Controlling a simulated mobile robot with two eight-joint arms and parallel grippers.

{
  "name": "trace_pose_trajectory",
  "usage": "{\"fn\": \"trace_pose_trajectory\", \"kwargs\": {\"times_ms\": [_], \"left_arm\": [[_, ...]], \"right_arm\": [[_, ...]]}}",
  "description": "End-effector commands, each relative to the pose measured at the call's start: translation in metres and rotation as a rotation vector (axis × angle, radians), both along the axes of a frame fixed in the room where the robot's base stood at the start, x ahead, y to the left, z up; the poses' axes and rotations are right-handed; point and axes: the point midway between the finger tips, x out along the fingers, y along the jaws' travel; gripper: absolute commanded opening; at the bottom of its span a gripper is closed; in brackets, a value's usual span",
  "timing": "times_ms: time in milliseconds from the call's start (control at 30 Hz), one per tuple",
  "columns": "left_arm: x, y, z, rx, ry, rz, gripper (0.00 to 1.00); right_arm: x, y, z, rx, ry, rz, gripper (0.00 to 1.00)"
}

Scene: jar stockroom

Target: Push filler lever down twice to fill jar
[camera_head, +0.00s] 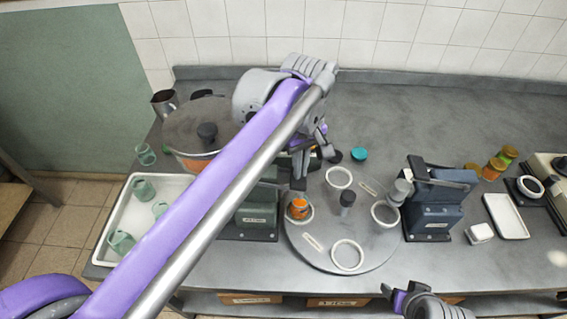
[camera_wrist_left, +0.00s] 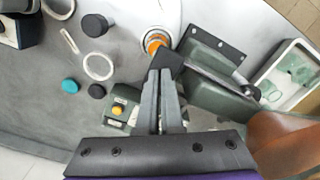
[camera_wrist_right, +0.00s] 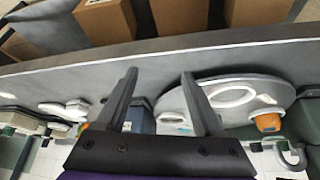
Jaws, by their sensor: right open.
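A jar with orange contents (camera_head: 299,209) stands in a white ring on the round turntable (camera_head: 325,255). It also shows in the left wrist view (camera_wrist_left: 155,42), partly behind a dark block at the filler's front. The green filler (camera_head: 257,217) stands left of the turntable, largely hidden by my left arm. In the left wrist view its long grey-green arm (camera_wrist_left: 215,84) runs right of my fingers. My left gripper (camera_head: 299,184) points down beside the jar, fingers together, at the dark block; contact cannot be told. My right gripper (camera_wrist_right: 158,82) is open and empty at the bench's front edge.
A blue press (camera_head: 432,205) stands right of the turntable. A white tray with green cups (camera_head: 112,225) is at the left, near a large lidded pot (camera_head: 195,125). Several small jars (camera_head: 497,163) and a white dish (camera_head: 505,216) are at the right. The back middle of the bench is clear.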

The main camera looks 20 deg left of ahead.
Motion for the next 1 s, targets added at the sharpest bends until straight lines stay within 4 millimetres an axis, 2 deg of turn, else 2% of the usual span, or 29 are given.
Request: {"fn": "trace_pose_trajectory", "kwargs": {"times_ms": [800, 1000], "left_arm": [[0.001, 0.000, 0.058, -0.001, -0.001, 0.000, 0.00], [0.000, 0.000, 0.063, -0.001, 0.000, 0.000, 0.00]], "right_arm": [[0.019, 0.000, 0.049, 0.000, -0.036, 0.000, 0.69], [0.021, 0.000, 0.053, 0.000, -0.040, 0.000, 0.69]]}}
